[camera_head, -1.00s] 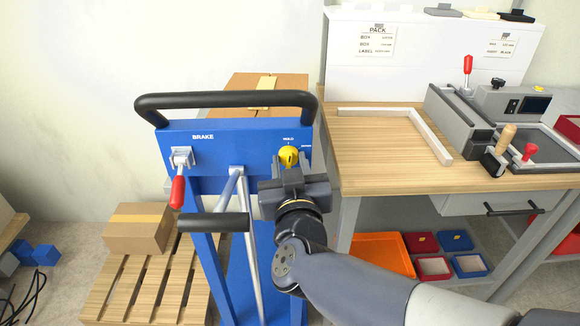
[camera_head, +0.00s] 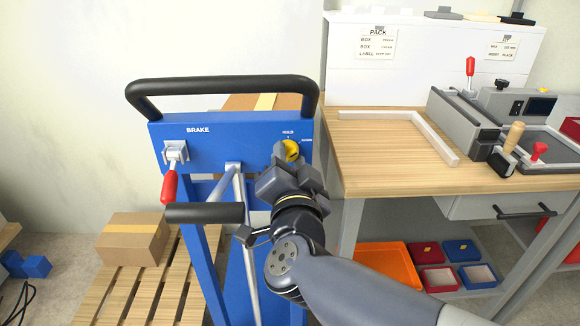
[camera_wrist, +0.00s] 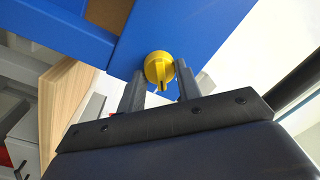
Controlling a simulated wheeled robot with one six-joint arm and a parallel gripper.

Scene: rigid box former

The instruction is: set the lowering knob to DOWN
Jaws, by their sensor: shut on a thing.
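The yellow lowering knob (camera_head: 292,150) sits at the right end of the blue panel (camera_head: 230,143), under a HOLD label, with a smaller label to its right. My gripper (camera_head: 285,163) is at the knob from below, tilted, and covers its lower left part. In the wrist view the knob (camera_wrist: 157,66) shows between the two dark fingertips (camera_wrist: 160,84), its raised grip between them. The gripper is shut on the knob. Which label the pointer faces is hard to tell from these frames.
A red-tipped brake lever (camera_head: 170,180) hangs at the panel's left. A black handlebar (camera_head: 225,87) arches above, and a black grip (camera_head: 204,213) juts out left of my arm. The wooden workbench (camera_head: 385,150) stands close on the right.

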